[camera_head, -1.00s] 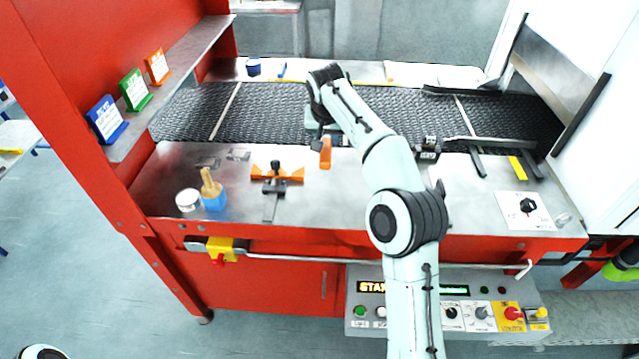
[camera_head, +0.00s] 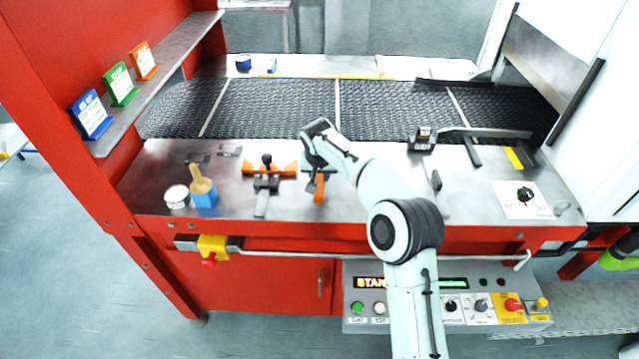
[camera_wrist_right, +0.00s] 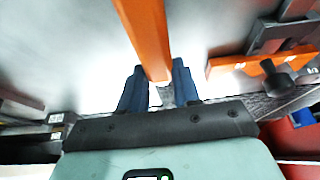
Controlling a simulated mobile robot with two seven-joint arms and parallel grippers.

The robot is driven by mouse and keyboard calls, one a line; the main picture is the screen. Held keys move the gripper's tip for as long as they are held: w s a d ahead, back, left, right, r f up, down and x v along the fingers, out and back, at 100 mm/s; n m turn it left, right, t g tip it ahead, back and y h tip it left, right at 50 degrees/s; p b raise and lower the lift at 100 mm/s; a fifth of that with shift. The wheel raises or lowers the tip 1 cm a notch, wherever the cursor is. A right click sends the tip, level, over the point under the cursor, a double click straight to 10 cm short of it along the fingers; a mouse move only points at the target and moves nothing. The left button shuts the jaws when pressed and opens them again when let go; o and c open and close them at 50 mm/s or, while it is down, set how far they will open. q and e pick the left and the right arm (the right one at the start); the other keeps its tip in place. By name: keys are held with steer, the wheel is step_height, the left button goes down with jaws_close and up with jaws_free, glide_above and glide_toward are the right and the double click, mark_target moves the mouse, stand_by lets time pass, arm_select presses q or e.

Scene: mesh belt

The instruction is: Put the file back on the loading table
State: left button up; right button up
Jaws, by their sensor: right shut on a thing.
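The file shows its orange handle (camera_head: 320,188) in the head view, over the metal loading table (camera_head: 340,212) just right of the orange clamp piece. In the right wrist view the orange handle (camera_wrist_right: 147,35) runs up from between the two blue fingers. My right gripper (camera_wrist_right: 160,88) is shut on it. In the head view the right gripper (camera_head: 314,178) is low over the table, partly hidden by its own wrist. I cannot tell whether the file touches the tabletop. My left gripper is not in view.
An orange clamp piece (camera_head: 283,170) stands left of the gripper. A blue pot with a brush (camera_head: 203,188) and a white tin (camera_head: 177,197) are at the left. The black mesh belt (camera_head: 280,105) runs behind.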

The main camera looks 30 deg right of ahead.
mark_target(320, 179)
steer(key=shift+f, duration=1.6)
steer(key=shift+f, duration=0.15)
steer(key=o, duration=1)
steer(key=shift+s, duration=0.1)
steer(key=shift+r, duration=0.3)
steer(key=v, duration=1.1)
steer(key=shift+s+a+r, duration=0.15)
steer(key=shift+r, duration=0.15)
